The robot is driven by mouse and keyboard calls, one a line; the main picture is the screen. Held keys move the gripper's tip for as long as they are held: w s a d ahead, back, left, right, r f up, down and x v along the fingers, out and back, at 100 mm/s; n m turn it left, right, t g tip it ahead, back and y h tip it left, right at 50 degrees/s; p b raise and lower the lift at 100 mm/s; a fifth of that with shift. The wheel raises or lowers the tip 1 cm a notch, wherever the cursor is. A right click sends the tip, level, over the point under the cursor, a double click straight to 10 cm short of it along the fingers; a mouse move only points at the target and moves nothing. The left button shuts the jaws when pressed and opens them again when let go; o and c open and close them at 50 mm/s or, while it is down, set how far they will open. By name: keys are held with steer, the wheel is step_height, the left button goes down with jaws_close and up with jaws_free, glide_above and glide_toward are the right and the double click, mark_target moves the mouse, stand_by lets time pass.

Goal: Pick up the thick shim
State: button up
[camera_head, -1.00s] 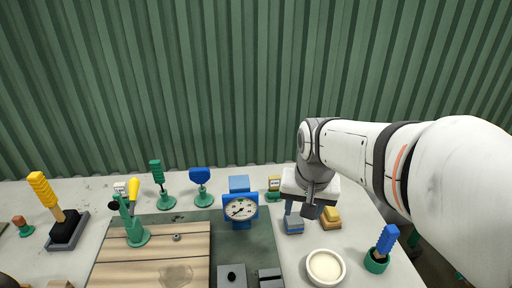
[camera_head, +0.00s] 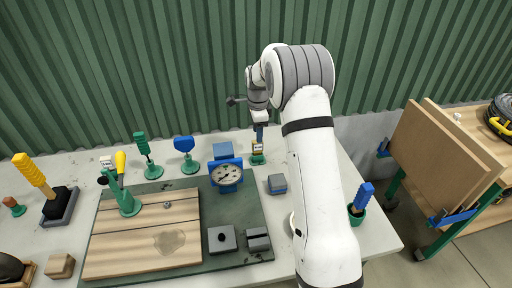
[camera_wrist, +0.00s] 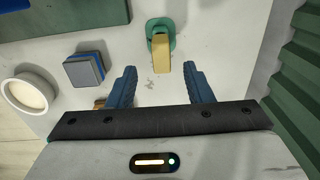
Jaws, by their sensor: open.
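No piece is readably marked as the thick shim, so I cannot tell which one it is. A yellow slab with a pale label (camera_head: 258,147) stands on a green base at the back of the table. In the wrist view the slab (camera_wrist: 161,55) points towards my gripper (camera_wrist: 160,74), just beyond and roughly between the fingertips. In the head view my gripper (camera_head: 260,131) is directly above it, open and empty. A grey-and-blue block (camera_head: 277,184) lies nearer; it also shows in the wrist view (camera_wrist: 84,70).
A blue gauge (camera_head: 227,174) stands left of my arm. A white dish (camera_wrist: 28,92) is largely hidden by my arm in the head view. A blue-handled tool in a green cup (camera_head: 361,200) stands right. The green corrugated wall (camera_wrist: 300,85) is close behind.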

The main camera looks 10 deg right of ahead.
mark_target(257, 145)
step_height(257, 145, down, 7)
steer(key=shift+w+f+p, duration=0.1)
steer(key=shift+f+p, duration=0.1)
steer(key=shift+p, duration=0.75)
jaws_close()
